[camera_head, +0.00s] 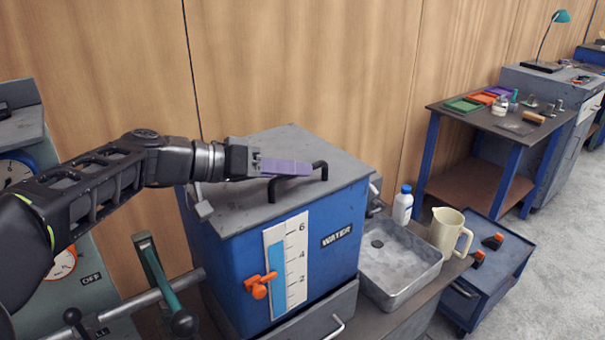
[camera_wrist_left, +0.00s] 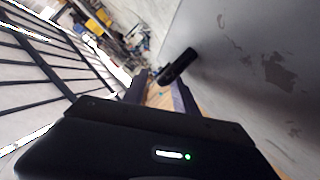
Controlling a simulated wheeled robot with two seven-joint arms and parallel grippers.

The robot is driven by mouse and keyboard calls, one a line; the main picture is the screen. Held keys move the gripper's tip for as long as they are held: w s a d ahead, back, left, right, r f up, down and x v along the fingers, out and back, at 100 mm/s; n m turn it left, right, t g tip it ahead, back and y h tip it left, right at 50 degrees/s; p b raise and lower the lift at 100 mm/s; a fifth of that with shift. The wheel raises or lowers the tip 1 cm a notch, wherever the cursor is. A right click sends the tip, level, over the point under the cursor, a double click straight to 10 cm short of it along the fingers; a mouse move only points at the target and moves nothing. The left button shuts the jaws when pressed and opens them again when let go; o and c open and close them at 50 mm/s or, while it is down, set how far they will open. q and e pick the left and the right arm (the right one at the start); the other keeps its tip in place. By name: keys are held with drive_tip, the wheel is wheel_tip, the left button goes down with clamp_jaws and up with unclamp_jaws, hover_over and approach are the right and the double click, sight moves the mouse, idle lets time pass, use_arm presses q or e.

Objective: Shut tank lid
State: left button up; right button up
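The blue water tank (camera_head: 315,250) stands in the middle of the head view, with a gauge on its front. Its grey lid (camera_head: 335,168) lies flat across the top, and no gap shows along the front edge. A black bar handle (camera_head: 322,172) rises from the lid. My left gripper (camera_head: 287,166) reaches in from the left just above the lid, its purple fingers overlapping the handle in the picture. In the left wrist view the fingers (camera_wrist_left: 160,95) are apart with nothing between them; the handle (camera_wrist_left: 178,68) shows beyond them beside the grey lid surface (camera_wrist_left: 250,70). My right gripper is not seen.
Right of the tank are a metal basin (camera_head: 402,280), a white bottle with a blue cap (camera_head: 403,205) and a cream jug (camera_head: 446,232). An orange valve (camera_head: 259,287) sticks out of the tank front. A green lever (camera_head: 160,280) stands at lower left.

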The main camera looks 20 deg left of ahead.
sight(267, 198)
use_arm(q)
drive_tip(key=shift+b+v, duration=0.35)
drive_tip(key=shift+v, duration=2)
